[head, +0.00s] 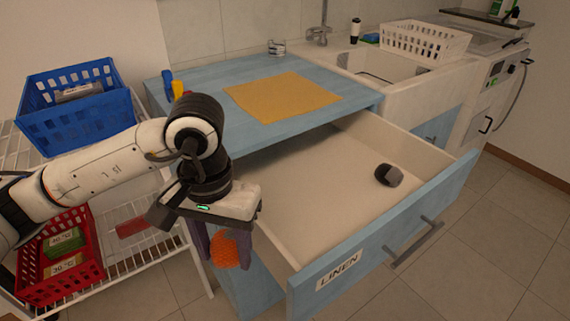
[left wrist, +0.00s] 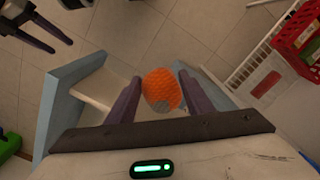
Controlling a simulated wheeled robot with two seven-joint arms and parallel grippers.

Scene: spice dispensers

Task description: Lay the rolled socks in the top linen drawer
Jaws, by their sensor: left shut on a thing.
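An orange rolled pair of socks (head: 231,250) with a grey patch is held between the fingers of my left gripper (head: 222,246). It also shows between the purple-grey fingers in the left wrist view (left wrist: 160,88). The top drawer (head: 300,190), labelled LINEN, is pulled open. A dark and grey rolled pair of socks (head: 388,175) lies inside it toward the right. My left gripper is beside the drawer's left wall in the head view. My right gripper (left wrist: 62,46) shows at the upper left of the left wrist view, its fingers apart and empty.
A blue cabinet top (head: 210,75) bears a yellow cloth (head: 280,95) above the drawer. A white wire rack at left holds a blue basket (head: 75,115) and a red basket (head: 60,275). Most of the drawer floor is clear.

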